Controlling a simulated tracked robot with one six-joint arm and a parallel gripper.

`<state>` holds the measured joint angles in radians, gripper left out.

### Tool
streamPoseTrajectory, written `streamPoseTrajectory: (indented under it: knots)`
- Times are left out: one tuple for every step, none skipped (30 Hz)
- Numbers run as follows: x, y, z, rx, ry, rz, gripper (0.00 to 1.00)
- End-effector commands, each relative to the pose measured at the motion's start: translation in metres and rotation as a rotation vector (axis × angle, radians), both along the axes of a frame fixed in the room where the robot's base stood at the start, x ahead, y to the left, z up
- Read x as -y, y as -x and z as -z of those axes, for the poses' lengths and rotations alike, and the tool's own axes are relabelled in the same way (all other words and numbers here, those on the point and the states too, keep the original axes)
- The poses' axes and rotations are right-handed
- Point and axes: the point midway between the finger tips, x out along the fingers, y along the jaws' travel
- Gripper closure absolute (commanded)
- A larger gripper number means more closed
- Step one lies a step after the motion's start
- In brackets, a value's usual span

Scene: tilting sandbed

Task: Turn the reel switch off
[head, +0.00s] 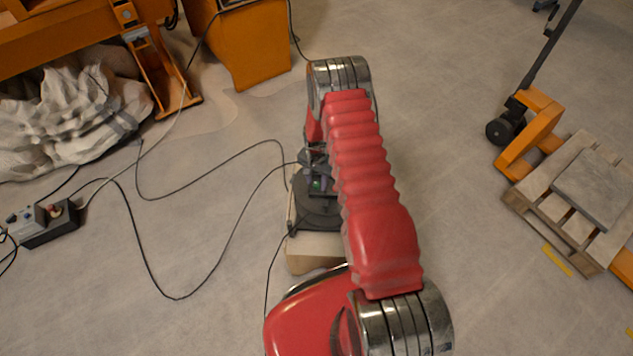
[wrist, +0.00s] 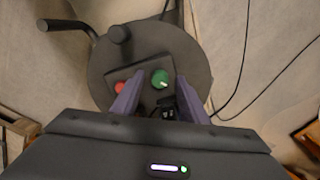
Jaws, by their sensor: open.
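The cable reel (head: 318,215) is a dark round drum on the floor area ahead, partly hidden by my red arm. In the wrist view the reel (wrist: 200,65) shows its round face with a dark square panel. On the panel are a green knob (wrist: 160,78) with a pale mark and a red button (wrist: 120,87), partly hidden by a finger. My gripper (wrist: 158,82) is open, its two purple fingers over the panel on either side of the green knob. Contact with the knob cannot be told. In the head view my gripper (head: 316,180) is small and partly hidden.
The reel stands on a pale wooden block (head: 312,258). Black cables (head: 238,235) run across the floor to a control box (head: 50,223) at left. Orange machinery (head: 245,45) and a white heap (head: 60,120) are upper left. A pallet (head: 520,205) is at right. Reel handles (wrist: 120,35) stick out.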

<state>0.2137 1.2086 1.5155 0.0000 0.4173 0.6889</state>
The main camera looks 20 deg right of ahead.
Motion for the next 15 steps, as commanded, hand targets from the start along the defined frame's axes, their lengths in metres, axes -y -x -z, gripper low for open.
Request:
streamPoseTrajectory:
  knots:
    - [0.0001, -0.0001, 0.0014, 0.000, 0.000, 0.000, 0.60]
    - [0.0000, -0.0001, 0.0019, 0.000, 0.000, 0.000, 0.60]
    - [0.0000, 0.0000, 0.0022, 0.000, 0.000, 0.000, 0.60]
    - [0.0001, -0.0001, 0.0022, 0.000, 0.000, 0.000, 0.60]
    - [0.0000, 0.0000, 0.0022, 0.000, 0.000, 0.000, 0.60]
    - [0.0000, 0.0000, 0.0021, 0.000, 0.000, 0.000, 0.60]
    - [0.0000, 0.0000, 0.0021, 0.000, 0.000, 0.000, 0.60]
    - [0.0000, 0.0000, 0.0021, 0.000, 0.000, 0.000, 0.60]
    - [0.0000, 0.0000, 0.0021, 0.000, 0.000, 0.000, 0.60]
    - [0.0000, 0.0000, 0.0021, 0.000, 0.000, 0.000, 0.62]
    - [-0.0001, 0.0001, 0.0020, 0.000, 0.000, 0.000, 0.64]
    - [-0.0001, 0.0001, 0.0020, 0.000, 0.000, 0.000, 0.67]
    - [0.0000, 0.0001, 0.0020, 0.000, 0.000, 0.000, 0.69]
    - [0.0000, 0.0001, 0.0020, 0.000, 0.000, 0.000, 0.71]
    - [0.0000, 0.0001, 0.0020, 0.000, 0.000, 0.000, 0.74]
